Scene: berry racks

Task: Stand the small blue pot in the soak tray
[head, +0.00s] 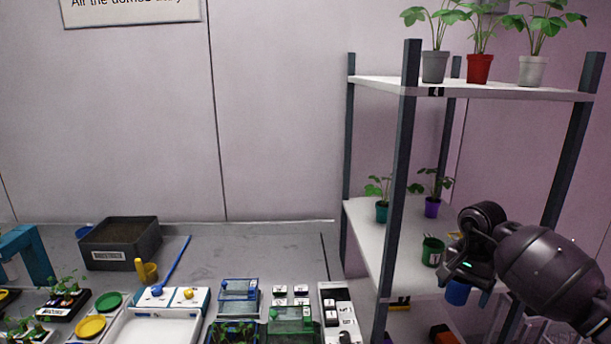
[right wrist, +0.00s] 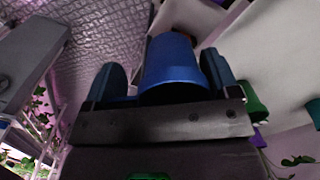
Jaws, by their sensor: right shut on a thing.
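The small blue pot (head: 457,293) hangs below my right gripper (head: 464,275), beside the lower shelf of the rack. In the right wrist view the blue pot (right wrist: 172,68) sits between the two fingers, and my right gripper (right wrist: 163,80) is shut on it. Whether the pot holds a plant is hidden. A shallow white tray (head: 155,330), which looks like the soak tray, lies on the bench at the bottom left, cut by the picture edge. It appears empty and is far left of the gripper. My left gripper is not in view.
The rack's front post (head: 397,190) stands between the gripper and the bench. Several pots, including a green one (head: 432,251), stand on the lower shelf (head: 372,238). Blue-framed boxes (head: 238,290) and a dark bin (head: 120,243) are on the bench. Its back middle is clear.

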